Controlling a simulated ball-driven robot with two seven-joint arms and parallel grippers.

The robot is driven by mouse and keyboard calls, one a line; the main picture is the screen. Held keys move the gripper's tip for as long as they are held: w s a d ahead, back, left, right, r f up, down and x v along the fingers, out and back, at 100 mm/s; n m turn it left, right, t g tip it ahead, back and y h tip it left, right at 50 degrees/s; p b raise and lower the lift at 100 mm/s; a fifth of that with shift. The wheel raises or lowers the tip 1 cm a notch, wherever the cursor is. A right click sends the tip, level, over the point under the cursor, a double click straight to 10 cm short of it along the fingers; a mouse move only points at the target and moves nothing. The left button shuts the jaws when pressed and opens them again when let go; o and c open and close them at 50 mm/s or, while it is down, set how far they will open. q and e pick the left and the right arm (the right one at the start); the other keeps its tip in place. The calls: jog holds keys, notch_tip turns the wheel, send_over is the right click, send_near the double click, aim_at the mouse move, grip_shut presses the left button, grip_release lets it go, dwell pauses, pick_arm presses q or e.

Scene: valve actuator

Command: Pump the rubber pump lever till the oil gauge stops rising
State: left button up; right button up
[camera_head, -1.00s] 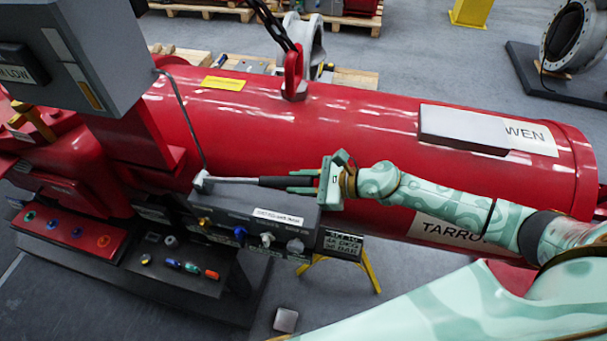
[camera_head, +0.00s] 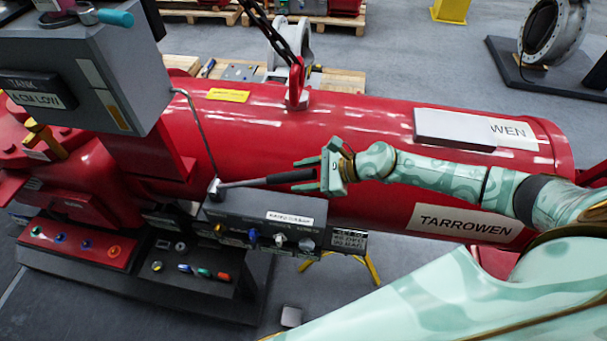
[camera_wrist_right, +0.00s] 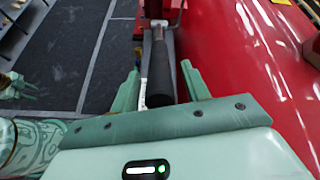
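The pump lever (camera_head: 245,183) is a thin metal bar with a black rubber grip (camera_head: 290,177). It slopes up to the right from its pivot on the grey pump block. My right gripper (camera_head: 306,173) is at the grip's outer end, a finger on each side. An orange-filled slot (camera_head: 114,112) on the grey tank box looks like the oil gauge. A mint part (camera_wrist_right: 15,86), apparently my left gripper, shows at the left edge.
The large red cylinder (camera_head: 350,145) runs behind the lever and my right arm. The grey pump block (camera_head: 258,218) carries several knobs and fittings below the lever. The grey tank box (camera_head: 95,70) overhangs at upper left. A chain and a red lifting eye (camera_head: 297,85) stand above the cylinder.

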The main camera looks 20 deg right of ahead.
jog(key=shift+d, duration=0.2)
jog(key=b+v, duration=0.4)
jog(key=v, duration=1.2)
jog(key=shift+b, duration=0.4)
jog(key=shift+r, duration=0.15)
